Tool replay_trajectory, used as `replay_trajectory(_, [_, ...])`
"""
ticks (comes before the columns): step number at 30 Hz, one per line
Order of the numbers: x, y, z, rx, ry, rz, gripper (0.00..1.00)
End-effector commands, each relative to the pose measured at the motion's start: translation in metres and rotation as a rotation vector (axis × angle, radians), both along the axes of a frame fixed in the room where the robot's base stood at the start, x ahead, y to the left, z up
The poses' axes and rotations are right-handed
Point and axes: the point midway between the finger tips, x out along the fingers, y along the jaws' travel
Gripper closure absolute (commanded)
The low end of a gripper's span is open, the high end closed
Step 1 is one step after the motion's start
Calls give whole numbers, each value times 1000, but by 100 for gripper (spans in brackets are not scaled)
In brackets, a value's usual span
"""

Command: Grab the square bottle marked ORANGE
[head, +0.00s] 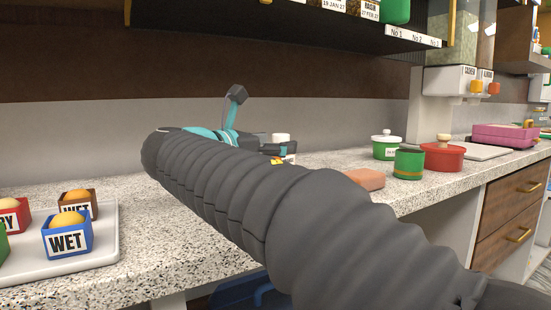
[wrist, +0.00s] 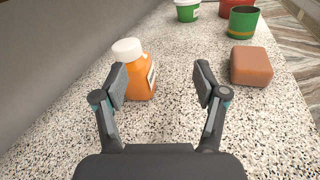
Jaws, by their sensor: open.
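An orange bottle (wrist: 138,78) with a white cap stands upright on the speckled counter, left of centre in the wrist view. Its label faces right and I cannot read it. My gripper (wrist: 160,86) is open and empty. Its left finger overlaps the bottle's left edge in the picture, and the bottle is beyond the finger; I cannot tell whether they touch. The right finger is well clear of the bottle. In the head view my arm and gripper hide most of the bottle, with a white cap (head: 281,138) showing behind them.
A brownish-pink block (wrist: 251,66) lies right of the gripper. Behind it stand a green cup (wrist: 243,23), a white-and-green pot (wrist: 187,10) and a red pot (head: 443,156). A tray (head: 105,246) with boxes marked WET is at left. A shelf (head: 290,22) hangs above.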

Motion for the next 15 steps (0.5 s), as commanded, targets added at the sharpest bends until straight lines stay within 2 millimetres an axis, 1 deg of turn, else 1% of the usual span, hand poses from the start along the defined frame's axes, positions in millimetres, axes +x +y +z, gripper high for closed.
replay_trajectory(1, [-5, 21, -1, -36, 10, 27, 29])
replay_trajectory(3, [-11, 40, 0, -79, 19, 48, 29])
replay_trajectory(6, [-15, 55, 0, -115, 28, 65, 29])
replay_trajectory(8, [-14, 57, 0, -125, 29, 68, 29])
replay_trajectory(10, [-9, 54, 0, -129, 30, 68, 29])
replay_trajectory(15, [17, 37, -1, -128, 31, 66, 29])
